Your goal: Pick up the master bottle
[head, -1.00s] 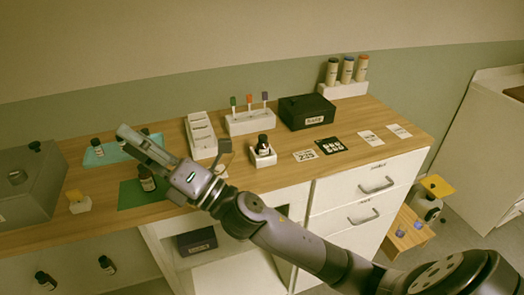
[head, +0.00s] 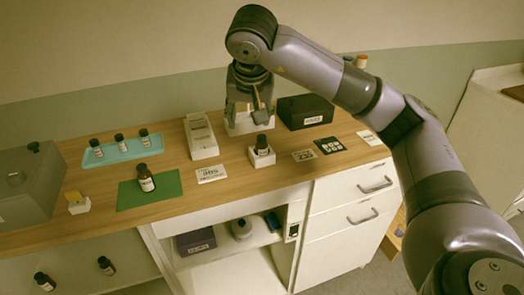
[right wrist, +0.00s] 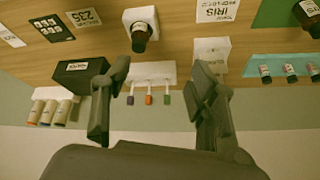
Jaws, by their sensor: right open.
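Two dark bottles could be the master bottle; I cannot tell which is. One dark bottle (head: 261,144) stands upright in a small white holder (head: 262,160); the right wrist view shows it (right wrist: 140,38) at the top, beyond the fingertips. Another dark bottle (head: 145,178) with a white label stands on a green mat (head: 172,190); part of it (right wrist: 308,16) shows at the wrist view's top right corner. My right gripper (head: 248,112) is open and empty, pointing down above and behind the holder. Its two fingers (right wrist: 162,85) are spread apart. My left gripper is out of view.
Three small bottles stand on a teal tray (head: 122,150). A white block (head: 201,137), a black box (head: 305,112) and a rack with coloured sticks (right wrist: 148,74) stand near my right gripper. Cards, including an IRIS card (head: 212,174), lie flat. A grey case (head: 30,185) is at left.

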